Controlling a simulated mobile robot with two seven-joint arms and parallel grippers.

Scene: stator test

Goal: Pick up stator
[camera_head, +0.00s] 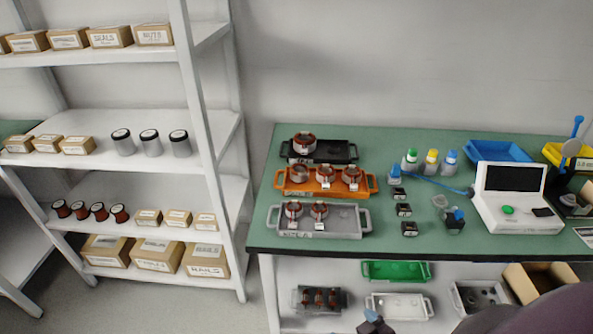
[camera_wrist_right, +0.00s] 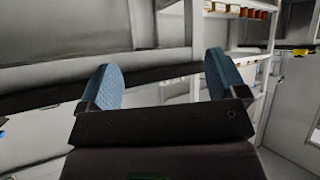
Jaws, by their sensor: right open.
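Copper-wound stators stand in trays on the green table top in the head view. One stator (camera_head: 304,142) is in the black tray (camera_head: 343,158). Three stators (camera_head: 351,176) are in the orange tray (camera_head: 287,190). Two stators (camera_head: 319,211) are in the grey tray (camera_head: 350,232). My right gripper (camera_wrist_right: 161,78) is open and empty in the wrist view, its two blue pads apart. In the head view its tip (camera_head: 375,322) shows at the bottom edge, in front of the table and away from the stators. My left gripper is not seen.
The table (camera_head: 400,249) also holds bottles (camera_head: 431,161), small black parts (camera_head: 403,209), a white tester with a screen (camera_head: 515,208) and a blue bin (camera_head: 498,151). Trays stand on the shelf below, one dark (camera_head: 335,300). A white rack (camera_head: 207,130) stands left.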

